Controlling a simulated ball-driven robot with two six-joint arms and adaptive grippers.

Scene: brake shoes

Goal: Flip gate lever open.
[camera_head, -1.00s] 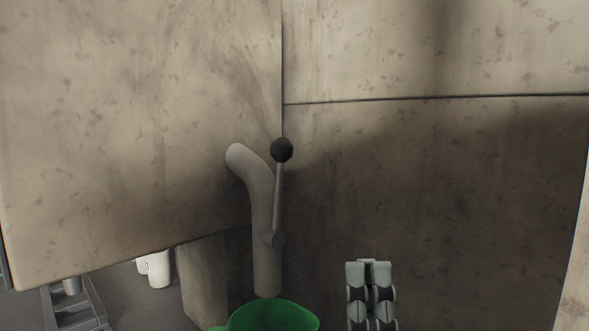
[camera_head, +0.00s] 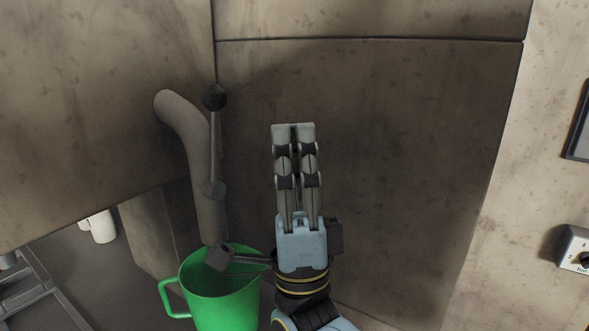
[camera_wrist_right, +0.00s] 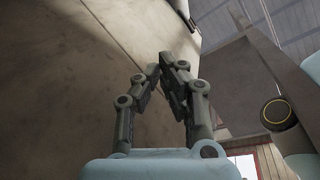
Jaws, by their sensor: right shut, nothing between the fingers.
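The gate lever (camera_head: 213,145) is a thin grey rod with a black ball knob (camera_head: 215,96) on top. It stands upright from a pivot on the bent grey pipe (camera_head: 201,165) that comes out of the machine wall. My right gripper (camera_head: 293,128) is shut and empty, pointing up, to the right of the lever and apart from it. In the right wrist view its fingers (camera_wrist_right: 168,62) meet at the tips. A green jug (camera_head: 222,295) stands under the pipe's lower end, partly covered by a part on my right wrist. My left gripper is not in view.
The stained beige machine wall (camera_head: 380,150) fills the space behind the gripper. A control box with a dial (camera_head: 574,250) is at the right edge. A white cup (camera_head: 100,227) and a grey metal frame (camera_head: 30,290) are at the lower left.

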